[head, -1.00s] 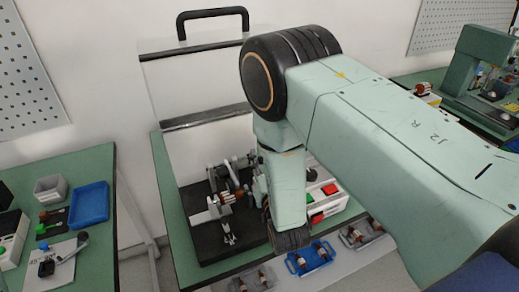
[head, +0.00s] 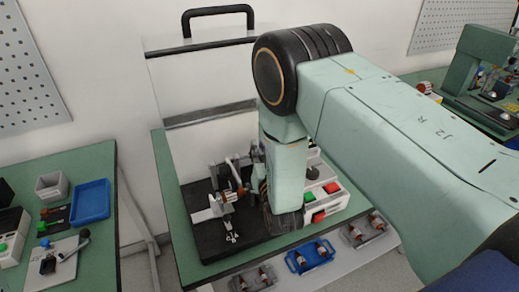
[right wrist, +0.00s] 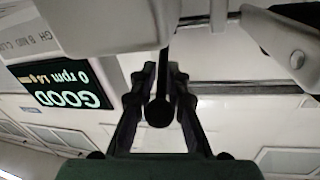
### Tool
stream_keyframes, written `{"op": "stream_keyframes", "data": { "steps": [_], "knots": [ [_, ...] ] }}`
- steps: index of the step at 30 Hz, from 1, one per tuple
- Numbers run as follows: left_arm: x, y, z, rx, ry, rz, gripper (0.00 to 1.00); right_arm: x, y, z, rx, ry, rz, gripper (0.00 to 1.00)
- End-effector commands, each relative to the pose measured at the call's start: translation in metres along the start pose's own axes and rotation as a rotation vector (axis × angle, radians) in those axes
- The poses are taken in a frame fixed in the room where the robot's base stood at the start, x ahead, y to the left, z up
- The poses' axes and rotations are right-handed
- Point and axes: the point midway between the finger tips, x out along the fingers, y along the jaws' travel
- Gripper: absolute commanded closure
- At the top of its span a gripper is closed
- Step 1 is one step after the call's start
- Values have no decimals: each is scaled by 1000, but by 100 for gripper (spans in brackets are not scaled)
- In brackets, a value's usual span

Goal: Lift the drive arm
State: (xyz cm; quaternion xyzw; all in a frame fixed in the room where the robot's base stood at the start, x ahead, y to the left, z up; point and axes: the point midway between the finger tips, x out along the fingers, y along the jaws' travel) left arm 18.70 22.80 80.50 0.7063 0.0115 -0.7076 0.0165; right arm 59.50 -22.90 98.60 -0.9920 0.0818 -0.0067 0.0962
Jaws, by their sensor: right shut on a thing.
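The test fixture is a black base (head: 210,238) on the green table, carrying a copper-wound stator (head: 231,196) and pale metal brackets. A light upright part (head: 236,168) behind the stator may be the drive arm; my right wrist hides much of that area. In the right wrist view, my right gripper (right wrist: 160,92) has its two dark fingers closed on either side of a dark rod with a round end (right wrist: 159,112), which looks like the drive arm's handle. In the head view this grip is mostly hidden. My left gripper is in neither view.
A clear guard with a black handle (head: 218,11) stands behind the fixture. A control box with red and green buttons (head: 322,205) is to the right. A display (right wrist: 65,88) reads GOOD, upside down. Blue (head: 308,258) and grey trays of parts lie at the front.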

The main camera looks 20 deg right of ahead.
Motion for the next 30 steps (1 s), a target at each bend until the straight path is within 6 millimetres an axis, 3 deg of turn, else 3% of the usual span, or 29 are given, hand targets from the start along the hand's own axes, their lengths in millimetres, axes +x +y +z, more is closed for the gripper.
{"op": "stream_keyframes", "data": {
  "steps": [21, 30],
  "knots": [
    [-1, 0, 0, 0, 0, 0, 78, -2, -1, 1, -3, -8, -3, 100],
    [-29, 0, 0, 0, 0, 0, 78, 5, -4, -8, -32, -142, 24, 100]
  ]
}}
